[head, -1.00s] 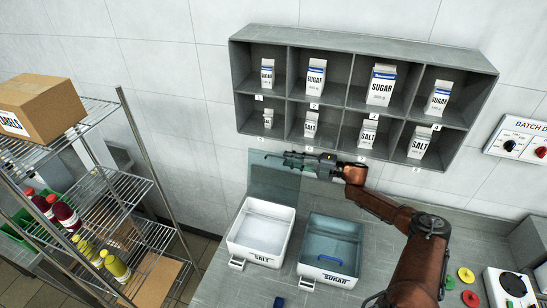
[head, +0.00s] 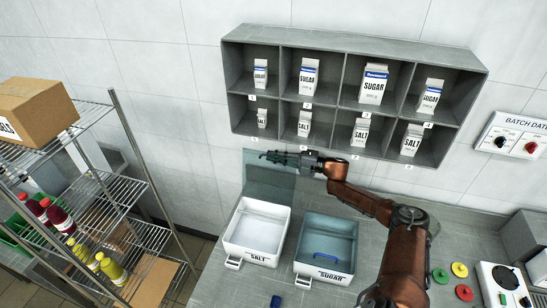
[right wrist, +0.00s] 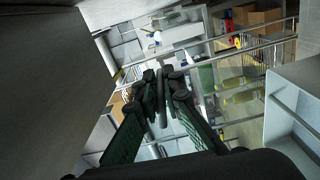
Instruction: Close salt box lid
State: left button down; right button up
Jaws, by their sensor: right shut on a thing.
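The white salt box (head: 256,233) stands on the grey counter at the left, with its "SALT" label in front. Its clear lid (head: 257,180) stands upright, open, at the back edge of the box. My right gripper (head: 272,156) is at the top part of the lid, shut on it. In the right wrist view my right gripper's fingers (right wrist: 160,82) come close together; the clear lid is hard to make out there. My left gripper is not in view.
The sugar box (head: 328,267) stands just right of the salt box, under a clear lid with a blue handle. A wall shelf (head: 354,100) with cartons hangs above and behind the gripper. A wire rack (head: 130,190) stands at the left.

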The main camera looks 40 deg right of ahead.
jog(key=shift+s+f, duration=0.1)
grip_shut()
jog(key=shift+s+a+p, duration=0.25)
jog(key=shift+a+p, duration=0.05)
jog(key=s+a+n+p, duration=0.1)
jog(key=s+a+r+n+p, duration=0.1)
jog(key=a, duration=0.1)
jog(key=shift+s+a+r+n, duration=0.15)
jog(key=shift+s+r+n, duration=0.05)
jog(key=shift+s+n, duration=0.2)
jog(key=s+a+n, duration=0.4)
jog(key=a, duration=0.1)
jog(key=shift+s+a+f, duration=0.15)
jog(key=shift+s+a, duration=0.05)
jog(key=shift+a, duration=0.2)
